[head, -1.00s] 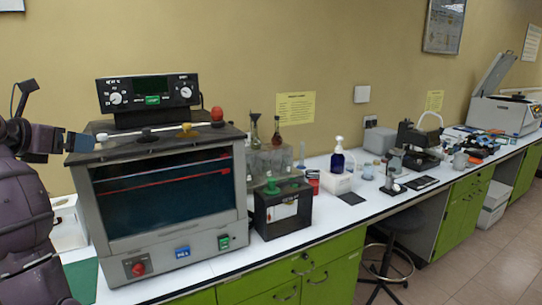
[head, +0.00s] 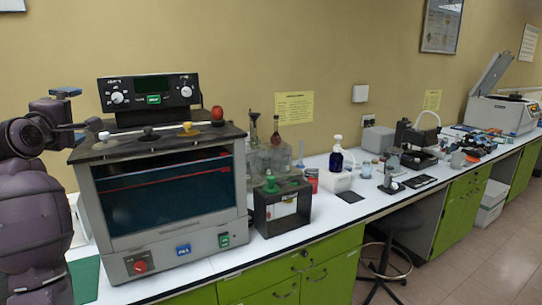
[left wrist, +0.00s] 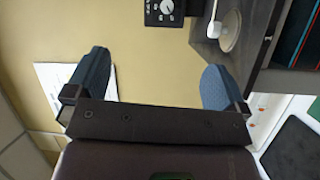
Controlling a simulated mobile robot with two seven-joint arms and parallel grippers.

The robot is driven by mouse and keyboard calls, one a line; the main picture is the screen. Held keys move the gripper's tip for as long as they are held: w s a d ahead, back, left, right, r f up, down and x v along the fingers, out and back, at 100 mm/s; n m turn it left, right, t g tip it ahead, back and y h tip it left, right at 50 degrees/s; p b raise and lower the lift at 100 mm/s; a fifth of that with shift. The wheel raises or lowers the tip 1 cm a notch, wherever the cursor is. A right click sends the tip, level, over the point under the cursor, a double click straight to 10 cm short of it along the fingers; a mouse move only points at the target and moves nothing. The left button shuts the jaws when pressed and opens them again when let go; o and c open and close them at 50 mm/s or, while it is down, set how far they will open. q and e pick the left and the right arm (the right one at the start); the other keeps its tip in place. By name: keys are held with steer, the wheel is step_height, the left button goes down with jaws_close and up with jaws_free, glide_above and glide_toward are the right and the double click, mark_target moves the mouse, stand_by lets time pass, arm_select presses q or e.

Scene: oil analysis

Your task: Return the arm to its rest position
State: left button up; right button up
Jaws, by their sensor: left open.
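My left gripper (head: 72,109) is at the far left of the head view, raised beside the top left corner of the oven-like machine (head: 168,208). Its purple arm stands left of the machine. In the left wrist view the two blue-grey fingers (left wrist: 157,82) are wide apart with only bare wall between them. The gripper is empty and apart from the machine. The white-tipped lever on the machine's top (head: 104,137) lies just right of and below the gripper. My right gripper is in neither view.
A control box (head: 149,92) stands on the machine. A stool (head: 391,228) is below the bench. The wall is close behind.

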arm_select(q)
steer(key=s+d+f+m, duration=0.2)
steer(key=d+f+m, duration=0.3)
steer(key=f, duration=0.6)
steer(key=s+d+f+m, duration=0.2)
steer(key=d+f+m, duration=0.1)
steer(key=f+m, duration=0.55)
steer(key=s+d+f+m, duration=0.2)
steer(key=d+f+m, duration=0.25)
steer(key=f, duration=0.75)
steer(key=s+d+f+g+h, duration=0.1)
steer(key=s+d+f+g, duration=0.2)
steer(key=s+f, duration=1)
steer(key=s+d+f+g+b, duration=0.1)
steer(key=s+d+f+g, duration=0.2)
steer(key=s+f, duration=1)
steer(key=shift+s+f+g+h, duration=0.35)
steer(key=shift+g+h, duration=0.05)
